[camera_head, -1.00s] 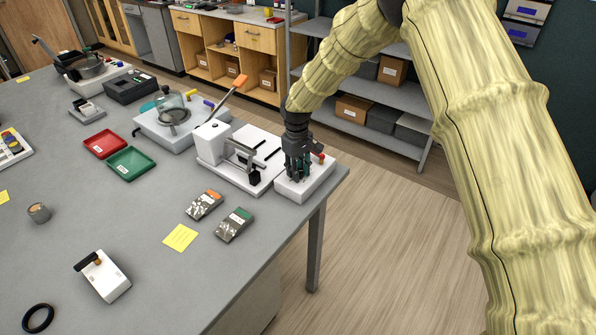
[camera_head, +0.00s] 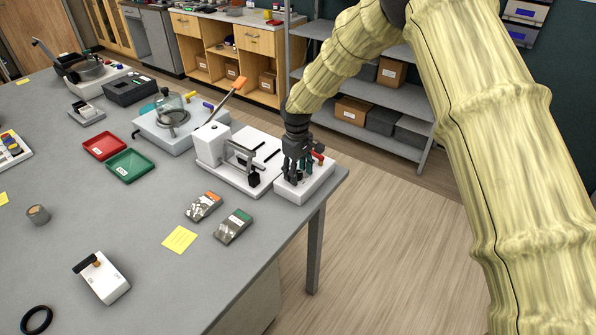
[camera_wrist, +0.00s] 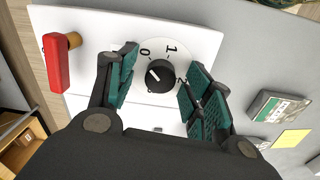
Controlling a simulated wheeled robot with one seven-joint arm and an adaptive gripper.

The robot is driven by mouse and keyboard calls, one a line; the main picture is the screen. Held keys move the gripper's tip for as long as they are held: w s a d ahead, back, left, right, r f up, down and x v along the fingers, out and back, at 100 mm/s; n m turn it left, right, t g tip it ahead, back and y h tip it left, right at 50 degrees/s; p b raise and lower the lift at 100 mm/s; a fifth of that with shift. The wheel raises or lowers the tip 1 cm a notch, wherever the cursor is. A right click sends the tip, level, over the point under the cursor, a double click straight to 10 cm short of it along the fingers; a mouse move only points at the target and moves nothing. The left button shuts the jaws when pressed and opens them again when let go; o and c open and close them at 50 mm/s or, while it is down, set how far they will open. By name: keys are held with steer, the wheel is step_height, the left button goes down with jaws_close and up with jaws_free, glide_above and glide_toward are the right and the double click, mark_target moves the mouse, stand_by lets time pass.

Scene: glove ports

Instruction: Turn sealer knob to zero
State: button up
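The sealer knob (camera_wrist: 161,75) is a round black knob with a white pointer mark, on a white dial marked 0 and 1, in the wrist view. The mark points up-left, to the left of the 0. The dial is on a white sealer box (camera_head: 308,187) at the table's right corner in the head view. Gaps show between the pads and the knob. In the head view my gripper (camera_head: 293,178) hides the knob.
A red lever (camera_wrist: 57,62) on an orange-brown post stands on the same box, beside my gripper. A white device with a dark clamp (camera_head: 237,160) stands close to the left. Two small packets (camera_head: 233,226) lie nearer on the table. The table edge is just right of the box.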

mark_target(298, 174)
steer(key=shift+a+r, duration=0.1)
step_height(298, 174, up, 12)
stand_by(0.7)
steer(key=shift+s+f, duration=0.15)
steer(key=shift+f, duration=0.05)
